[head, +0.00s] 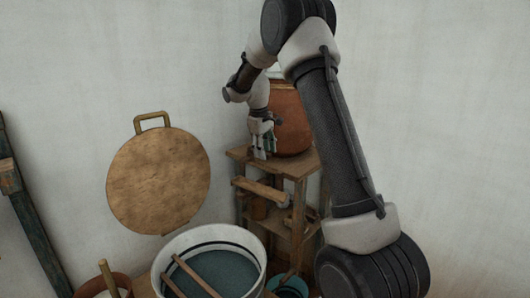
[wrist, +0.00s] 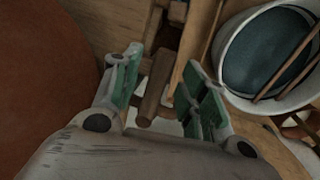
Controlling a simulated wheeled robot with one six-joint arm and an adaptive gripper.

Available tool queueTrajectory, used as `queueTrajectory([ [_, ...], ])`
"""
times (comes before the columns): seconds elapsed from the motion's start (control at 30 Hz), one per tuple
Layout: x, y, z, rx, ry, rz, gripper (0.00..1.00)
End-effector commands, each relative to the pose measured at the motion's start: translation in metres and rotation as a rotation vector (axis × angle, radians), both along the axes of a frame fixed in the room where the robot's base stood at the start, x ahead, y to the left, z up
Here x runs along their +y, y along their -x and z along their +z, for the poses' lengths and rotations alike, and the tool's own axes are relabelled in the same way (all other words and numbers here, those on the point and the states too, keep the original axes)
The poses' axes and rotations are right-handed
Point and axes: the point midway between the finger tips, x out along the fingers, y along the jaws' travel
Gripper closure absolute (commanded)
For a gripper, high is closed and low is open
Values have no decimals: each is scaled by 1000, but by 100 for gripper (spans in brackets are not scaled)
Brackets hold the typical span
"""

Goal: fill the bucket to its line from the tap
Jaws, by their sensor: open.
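A large white bucket-like vessel (head: 258,257) stands low at the bottom centre, with a dark line round its inner wall. It holds dark blue-green liquid (head: 222,272), and two sticks lie across it. It also shows at the upper right of the wrist view (wrist: 228,88). My gripper (head: 262,153) points down beside a reddish clay pot (head: 292,122) on a wooden stand. In the wrist view my gripper (wrist: 163,62) has its green-padded fingers apart with nothing held. A short brown wooden piece (wrist: 155,88) shows beyond and between them. I cannot make out a tap for certain.
The wooden stand (head: 298,168) has lower shelves with small items and a wooden bar (head: 262,189) in front. A small teal vessel (head: 290,284) sits beside the white vessel. A round tan disc (head: 158,180) leans at the wall. A brown pot (head: 88,288) is lower left.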

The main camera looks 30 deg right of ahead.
Motion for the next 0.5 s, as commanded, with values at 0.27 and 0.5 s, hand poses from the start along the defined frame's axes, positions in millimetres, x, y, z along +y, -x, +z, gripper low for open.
queueTrajectory([
  [0.27,11,4,60,-5,0,1,57],
  [0.5,18,7,98,-3,0,1,57],
])
